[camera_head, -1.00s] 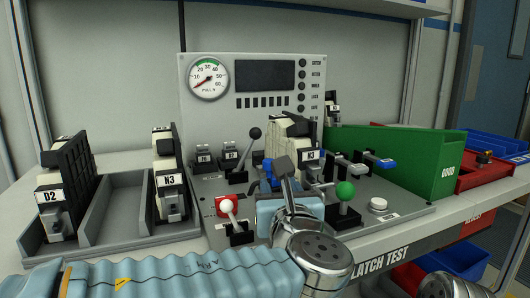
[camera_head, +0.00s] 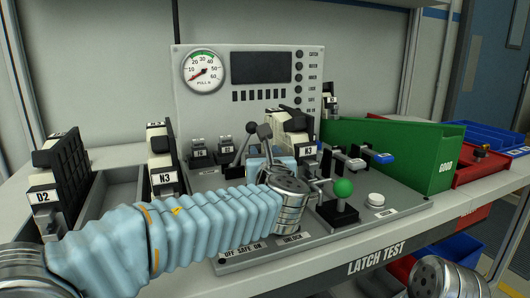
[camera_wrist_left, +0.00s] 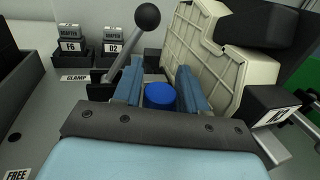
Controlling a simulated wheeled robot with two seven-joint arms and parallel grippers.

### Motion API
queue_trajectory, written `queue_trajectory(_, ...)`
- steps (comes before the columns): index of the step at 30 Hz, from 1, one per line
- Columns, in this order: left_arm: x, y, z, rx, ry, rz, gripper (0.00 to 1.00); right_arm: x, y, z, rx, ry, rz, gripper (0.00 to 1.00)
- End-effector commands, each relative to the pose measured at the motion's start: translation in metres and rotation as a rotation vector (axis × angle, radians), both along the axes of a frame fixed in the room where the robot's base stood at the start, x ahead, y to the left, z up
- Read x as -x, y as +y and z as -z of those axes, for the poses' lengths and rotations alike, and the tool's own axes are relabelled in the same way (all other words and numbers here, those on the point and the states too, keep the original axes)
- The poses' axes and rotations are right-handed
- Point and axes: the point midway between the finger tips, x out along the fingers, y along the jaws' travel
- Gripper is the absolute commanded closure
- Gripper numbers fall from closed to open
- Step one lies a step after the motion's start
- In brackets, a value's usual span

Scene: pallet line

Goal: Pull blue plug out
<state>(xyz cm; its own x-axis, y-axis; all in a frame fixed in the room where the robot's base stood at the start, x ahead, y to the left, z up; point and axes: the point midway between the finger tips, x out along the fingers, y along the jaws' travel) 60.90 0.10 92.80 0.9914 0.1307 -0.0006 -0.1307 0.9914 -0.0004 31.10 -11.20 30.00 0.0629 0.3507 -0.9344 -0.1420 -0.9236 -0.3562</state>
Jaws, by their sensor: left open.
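A round blue plug (camera_wrist_left: 160,96) shows in the left wrist view, low between my left gripper's two blue fingers. My left gripper (camera_wrist_left: 158,88) is open, with a finger on each side of the plug; I cannot tell whether either finger touches it. The plug's lower part is hidden by the gripper body. In the head view my left gripper (camera_head: 268,160) is over the test fixture beside the beige connector labelled N3 (camera_head: 296,125), and the plug is hidden there. My right gripper is out of view.
A black-knobbed clamp lever (camera_wrist_left: 146,18) stands close by the left finger. The connector housing (camera_wrist_left: 200,55) is close on the right. A green-knobbed lever (camera_head: 343,188) and a blue-ended part (camera_head: 382,157) are right on the fixture. A green GOOD bin (camera_head: 440,165) stands farther right.

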Motion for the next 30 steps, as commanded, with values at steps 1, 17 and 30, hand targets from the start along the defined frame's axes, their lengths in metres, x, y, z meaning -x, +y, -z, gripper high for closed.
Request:
queue_trajectory(1, -0.002, 0.000, 0.000, 0.000, 0.000, 0.000, 0.58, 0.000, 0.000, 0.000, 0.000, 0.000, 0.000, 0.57)
queue_trajectory(17, -0.002, 0.000, 0.000, 0.000, 0.000, 0.001, 1.00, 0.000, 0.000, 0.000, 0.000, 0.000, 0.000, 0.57)
queue_trajectory(30, 0.008, 0.026, 0.002, 0.001, -0.001, -0.002, 1.00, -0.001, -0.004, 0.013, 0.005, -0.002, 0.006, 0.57)
